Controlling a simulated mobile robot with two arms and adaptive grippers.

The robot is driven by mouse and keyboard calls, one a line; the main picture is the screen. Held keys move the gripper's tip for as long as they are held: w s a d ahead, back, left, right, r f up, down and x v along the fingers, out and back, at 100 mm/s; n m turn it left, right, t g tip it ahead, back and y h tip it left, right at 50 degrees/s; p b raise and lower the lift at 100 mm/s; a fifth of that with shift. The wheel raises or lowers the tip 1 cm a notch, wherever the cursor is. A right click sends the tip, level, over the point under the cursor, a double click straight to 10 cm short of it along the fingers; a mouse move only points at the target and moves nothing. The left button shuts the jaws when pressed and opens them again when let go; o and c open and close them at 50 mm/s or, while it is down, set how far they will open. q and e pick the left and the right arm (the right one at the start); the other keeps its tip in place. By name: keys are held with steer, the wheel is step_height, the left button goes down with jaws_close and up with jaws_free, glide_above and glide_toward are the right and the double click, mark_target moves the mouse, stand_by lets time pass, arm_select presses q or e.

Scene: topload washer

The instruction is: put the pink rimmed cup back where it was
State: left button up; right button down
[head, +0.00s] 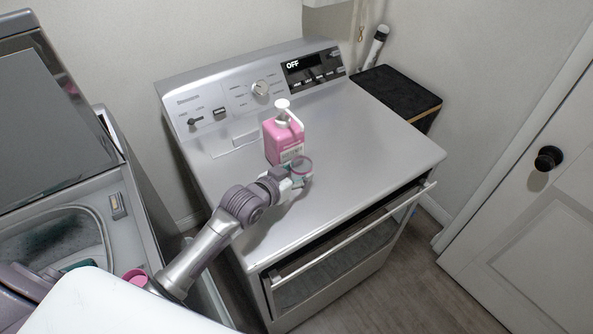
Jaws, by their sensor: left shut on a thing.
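I cannot tell whether the cup touches the dryer top.
The grey dryer top (370,150) is clear to the right of the bottle. Its front door (340,262) is slightly open. The topload washer (125,225) stands at left with its lid up. A small pink object (137,276) shows near my arm. A dark-topped stand (397,92) is behind right.

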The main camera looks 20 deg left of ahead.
arm_select(q)
steer(key=shift+f, duration=0.2)
steer(key=o, duration=0.8)
steer(key=shift+c, duration=0.2)
steer(key=shift+r, duration=0.2)
steer(key=b+v, duration=0.1)
steer(key=v, duration=1.1)
steer(key=shift+r+b, duration=0.1)
steer(key=shift+b, duration=0.25)
